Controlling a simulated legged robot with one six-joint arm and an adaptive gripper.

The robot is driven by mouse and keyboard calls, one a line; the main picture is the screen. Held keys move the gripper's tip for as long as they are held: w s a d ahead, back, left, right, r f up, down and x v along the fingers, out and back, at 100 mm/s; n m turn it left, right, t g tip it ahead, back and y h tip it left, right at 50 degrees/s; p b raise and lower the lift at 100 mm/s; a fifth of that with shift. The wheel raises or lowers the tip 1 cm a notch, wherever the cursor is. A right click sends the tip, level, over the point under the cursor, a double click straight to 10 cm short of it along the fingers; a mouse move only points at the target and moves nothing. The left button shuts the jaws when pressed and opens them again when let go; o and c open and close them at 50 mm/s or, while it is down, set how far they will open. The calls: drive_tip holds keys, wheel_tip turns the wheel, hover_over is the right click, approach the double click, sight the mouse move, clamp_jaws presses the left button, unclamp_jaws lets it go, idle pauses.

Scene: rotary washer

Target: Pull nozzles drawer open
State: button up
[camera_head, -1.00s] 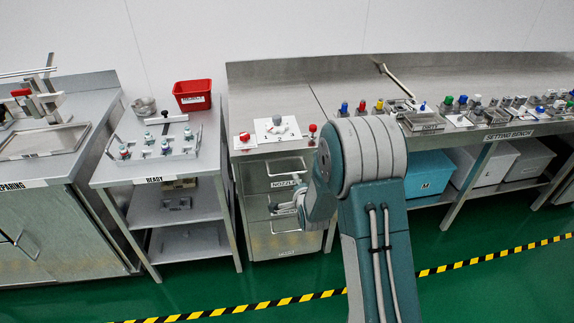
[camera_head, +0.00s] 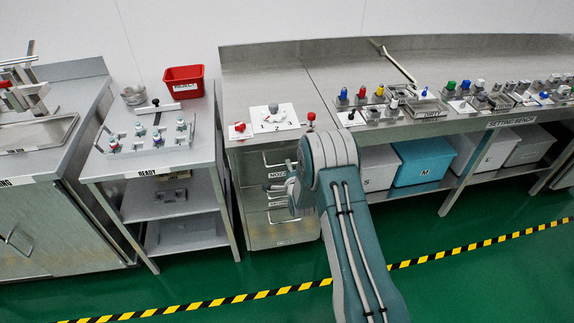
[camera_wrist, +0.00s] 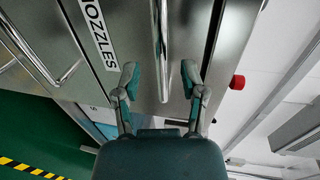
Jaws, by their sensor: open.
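The nozzles drawer is the top drawer of the steel cabinet, marked by a white NOZZLES label (camera_wrist: 100,35). Its front looks closed, flush with the cabinet, in the head view. Its bar handle (camera_wrist: 161,40) runs between my fingertips in the wrist view; it also shows in the head view (camera_head: 276,160). My gripper (camera_wrist: 159,78) is open, with one finger on each side of the handle's line. Gaps show between both fingers and the bar. In the head view, my arm hides part of the drawer fronts.
A lower drawer handle (camera_wrist: 42,62) shows left in the wrist view. A red knob (camera_wrist: 237,82) stands by the cabinet top edge. The ready table (camera_head: 140,172) stands left of the cabinet, and a blue bin (camera_head: 422,160) sits under the setting bench. Green floor in front is clear.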

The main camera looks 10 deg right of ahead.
drive_tip(key=shift+x, duration=1.5)
clamp_jaws()
drive_tip(key=shift+s+f, duration=0.1)
drive_tip(key=shift+s, duration=0.1)
